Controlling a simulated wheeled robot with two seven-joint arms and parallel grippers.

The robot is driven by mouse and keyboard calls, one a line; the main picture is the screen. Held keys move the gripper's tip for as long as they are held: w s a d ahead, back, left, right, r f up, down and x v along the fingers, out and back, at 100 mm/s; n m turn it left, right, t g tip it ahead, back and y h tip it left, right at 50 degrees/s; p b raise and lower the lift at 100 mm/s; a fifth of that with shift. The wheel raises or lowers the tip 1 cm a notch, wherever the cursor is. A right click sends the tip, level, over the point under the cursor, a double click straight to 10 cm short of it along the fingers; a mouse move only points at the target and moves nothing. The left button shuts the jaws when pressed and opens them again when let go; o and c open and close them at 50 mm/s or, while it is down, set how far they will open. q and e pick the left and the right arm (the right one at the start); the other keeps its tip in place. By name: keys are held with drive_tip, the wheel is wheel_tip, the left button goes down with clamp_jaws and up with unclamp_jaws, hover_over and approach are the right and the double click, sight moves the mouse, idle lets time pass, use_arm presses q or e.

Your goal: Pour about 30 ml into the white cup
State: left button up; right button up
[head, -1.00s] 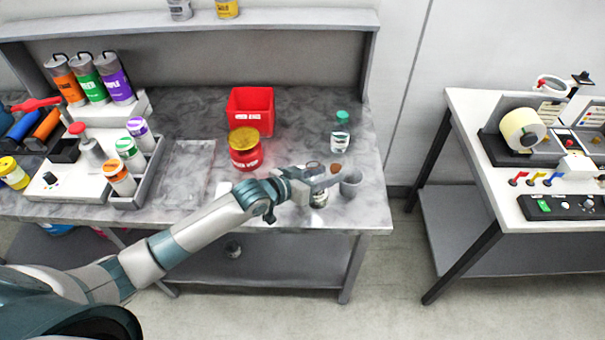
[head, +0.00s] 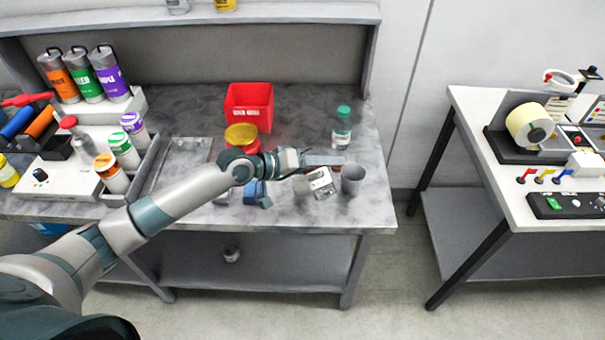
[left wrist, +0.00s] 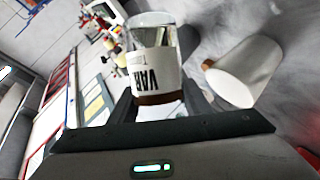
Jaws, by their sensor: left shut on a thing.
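In the left wrist view the white cup (left wrist: 248,75) is at the right, beside the held jar. My left gripper (head: 310,168) is shut on a clear jar (head: 321,184) with a white label and a brown band. The label and clear end of the jar (left wrist: 152,65) show between the dark fingers in the left wrist view. A small brown thing shows at the cup's edge there; I cannot tell what it is. No stream shows.
A green-capped bottle (head: 342,127) stands behind the cup. A red bin (head: 249,104) and a yellow-lidded red jar (head: 241,134) stand left of it, the jar partly behind my arm. Coloured bottles fill the bench's left.

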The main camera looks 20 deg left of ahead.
use_arm(q)
drive_tip(key=shift+s+d+f+n+h+b, duration=0.15)
drive_tip(key=shift+f+n+h+b, duration=0.25)
drive_tip(key=shift+f+b, duration=0.55)
drive_tip(key=shift+s+d+r+n+g+h+b, duration=0.15)
drive_tip(key=shift+r+n+g+h+b, duration=0.15)
drive_tip(key=shift+n+b, duration=0.25)
drive_tip(key=shift+s+d+r+n+g+h+b, duration=0.1)
drive_tip(key=shift+r+n+g+h+b, duration=0.15)
drive_tip(key=shift+r+n+b, duration=0.3)
drive_tip(key=shift+f+n, duration=0.2)
drive_tip(key=shift+n, duration=0.1)
drive_tip(key=shift+f+n+g+h+b, duration=0.15)
drive_tip(key=shift+n+g+h+b, duration=0.1)
drive_tip(key=shift+n+h+b, duration=0.3)
drive_tip(key=shift+s+d, duration=0.2)
drive_tip(key=shift+d, duration=0.1)
drive_tip(key=shift+s+d, duration=0.3)
drive_tip(key=shift+d, duration=0.15)
